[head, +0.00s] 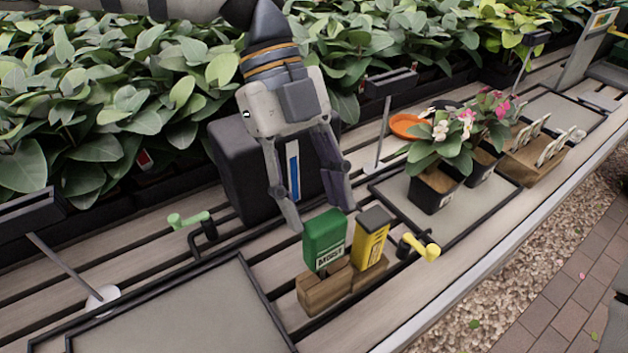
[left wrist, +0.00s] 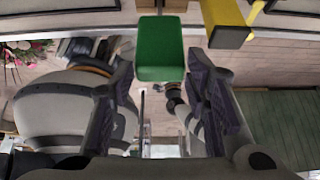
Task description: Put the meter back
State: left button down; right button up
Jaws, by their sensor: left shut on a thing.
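The green meter (head: 325,241), marked MOIST, stands upright at the wooden block (head: 310,294). Its top end also shows in the left wrist view (left wrist: 160,50). A yellow meter (head: 372,239) with a dark top stands in the same block, just to the right. My left gripper (head: 322,217) reaches down from above, with its fingers on either side of the green meter's top, shut on it. In the left wrist view the fingertips (left wrist: 160,70) flank the green end. Whether the green meter's foot is fully down in its slot cannot be told. My right gripper is not in view.
A green-handled tap (head: 190,219) and a yellow-handled tap (head: 420,247) flank the block. A dark box (head: 240,165) stands behind my gripper. Potted flowers (head: 436,185) and a wooden rack (head: 530,160) are to the right. The front-left tray (head: 170,315) is empty.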

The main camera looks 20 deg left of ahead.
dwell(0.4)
pick_arm(q)
jog(key=shift+f, duration=1.9)
jog(key=c, duration=0.8)
grip_release()
send_near(314, 217)
jog(key=shift+w+a+f, duration=0.15)
jog(key=shift+w+a, duration=0.5)
jog(key=shift+w, duration=0.3)
